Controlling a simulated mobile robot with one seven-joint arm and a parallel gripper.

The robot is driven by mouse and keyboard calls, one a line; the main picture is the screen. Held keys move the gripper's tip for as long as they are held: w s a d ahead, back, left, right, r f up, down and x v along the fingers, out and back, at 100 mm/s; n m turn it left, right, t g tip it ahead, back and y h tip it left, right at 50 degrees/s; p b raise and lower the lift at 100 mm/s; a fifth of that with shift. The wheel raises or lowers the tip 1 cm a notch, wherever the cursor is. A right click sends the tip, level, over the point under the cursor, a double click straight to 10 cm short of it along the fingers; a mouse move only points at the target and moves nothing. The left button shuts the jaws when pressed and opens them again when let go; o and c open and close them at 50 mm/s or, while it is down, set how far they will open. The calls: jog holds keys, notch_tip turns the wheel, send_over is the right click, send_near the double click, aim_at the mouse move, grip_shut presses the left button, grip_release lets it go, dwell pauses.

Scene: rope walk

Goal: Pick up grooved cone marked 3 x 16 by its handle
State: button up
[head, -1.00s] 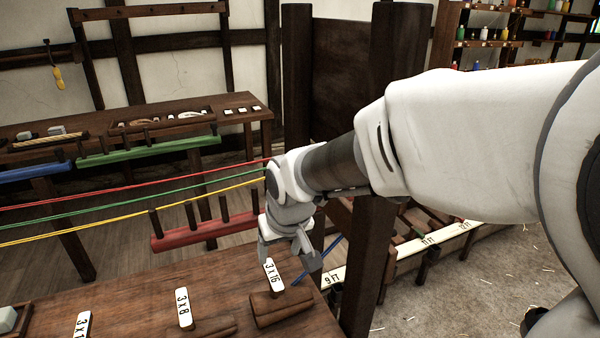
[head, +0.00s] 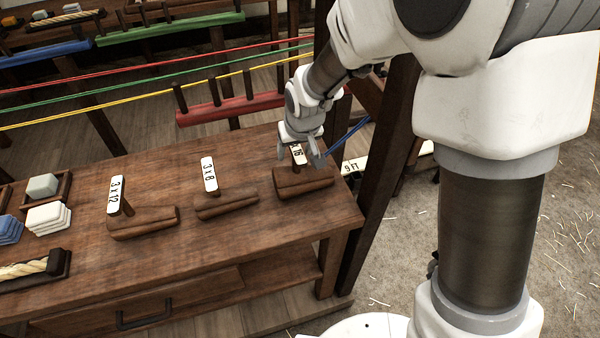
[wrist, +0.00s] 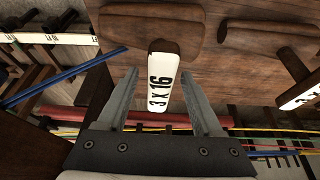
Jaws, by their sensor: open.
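The grooved cone marked 3 x 16 (head: 305,184) is a brown wooden piece lying at the right end of the workbench. Its upright handle carries a white label reading 3 x 16, which shows clearly in the wrist view (wrist: 162,80). My gripper (head: 301,160) is open just above it, fingers pointing down with the label between or just beyond them. In the wrist view my gripper's two fingers (wrist: 166,82) stand on either side of the label with gaps. I cannot tell whether they touch the handle. The label is partly hidden by a finger in the head view.
Cones marked 3 x 8 (head: 226,205) and 3 x 12 (head: 143,222) lie left on the workbench (head: 250,240). A dark post (head: 385,170) stands close at the right. Red, green and yellow strands and a red rail (head: 230,110) run behind. A blue rod (head: 348,136) is near my gripper.

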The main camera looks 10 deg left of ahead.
jog(key=shift+x, duration=1)
grip_shut()
dwell(0.7)
